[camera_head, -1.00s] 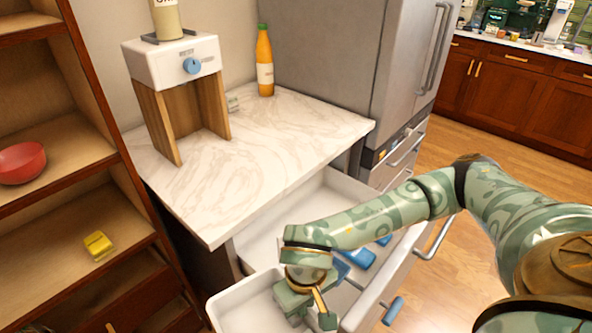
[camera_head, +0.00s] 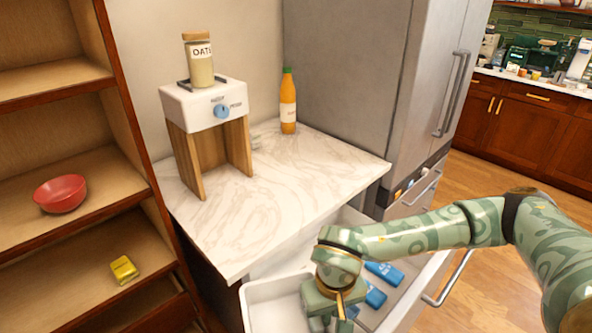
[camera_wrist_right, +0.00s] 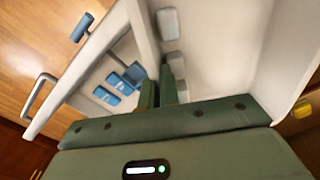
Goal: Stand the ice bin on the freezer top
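The ice bin (camera_head: 258,288) is a white open bin at the bottom of the head view, in front of the counter's near corner. My right gripper (camera_head: 333,312) is at the bin's right wall. The wrist view shows its two fingers (camera_wrist_right: 164,86) closed on either side of the white bin wall (camera_wrist_right: 144,36), pinching it. The bin interior (camera_wrist_right: 215,50) is on the right in that view. The freezer top (camera_head: 290,190) is a pale marble slab behind the bin. The bin's lower part is cut off in the head view. My left gripper is not in view.
A white drawer (camera_head: 405,290) stands open below the slab, with several blue packs (camera_head: 384,272) inside. A dispenser (camera_head: 205,105) with a jar (camera_head: 199,62) and an orange bottle (camera_head: 288,102) stand at the slab's back. Its front is clear. Shelves (camera_head: 80,235) stand left.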

